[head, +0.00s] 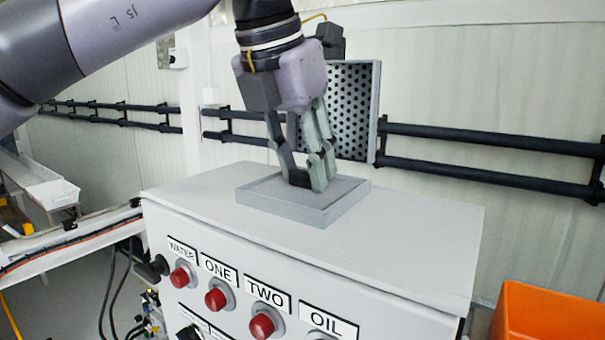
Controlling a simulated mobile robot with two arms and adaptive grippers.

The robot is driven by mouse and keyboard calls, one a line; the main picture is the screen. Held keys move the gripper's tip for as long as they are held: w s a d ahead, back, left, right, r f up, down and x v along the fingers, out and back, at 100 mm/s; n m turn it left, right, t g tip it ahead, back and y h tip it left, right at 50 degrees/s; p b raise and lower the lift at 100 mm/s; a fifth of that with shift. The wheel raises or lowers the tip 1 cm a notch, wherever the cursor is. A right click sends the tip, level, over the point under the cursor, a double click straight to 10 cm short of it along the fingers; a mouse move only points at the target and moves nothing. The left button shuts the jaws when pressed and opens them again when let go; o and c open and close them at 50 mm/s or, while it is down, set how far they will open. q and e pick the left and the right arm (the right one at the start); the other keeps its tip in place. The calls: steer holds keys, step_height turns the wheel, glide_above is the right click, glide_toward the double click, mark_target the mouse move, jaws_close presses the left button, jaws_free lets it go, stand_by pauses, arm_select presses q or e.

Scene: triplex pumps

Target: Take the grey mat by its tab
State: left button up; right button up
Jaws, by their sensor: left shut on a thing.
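The grey mat (326,212) looks like a shallow square tray with a raised rim. It lies flat on top of the white control cabinet (420,232), near the middle of its top face. My left gripper (309,180) points down from above with its fingertips inside the rim of the mat. Its fingers are closed together on something at the mat. The tab is hidden between the fingers. I cannot tell whether the mat is lifted; it appears to rest on the cabinet. My right gripper is not in view.
The cabinet front has red buttons (262,326) and labels reading WATER, ONE, TWO and OIL. A perforated panel (350,110) stands behind, by dark wall rails (480,170). An orange bin (548,315) is at lower right. The cabinet top is clear around the mat.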

arm_select(q)
steer(key=shift+s+d+f, duration=0.1)
steer(key=shift+f, duration=0.25)
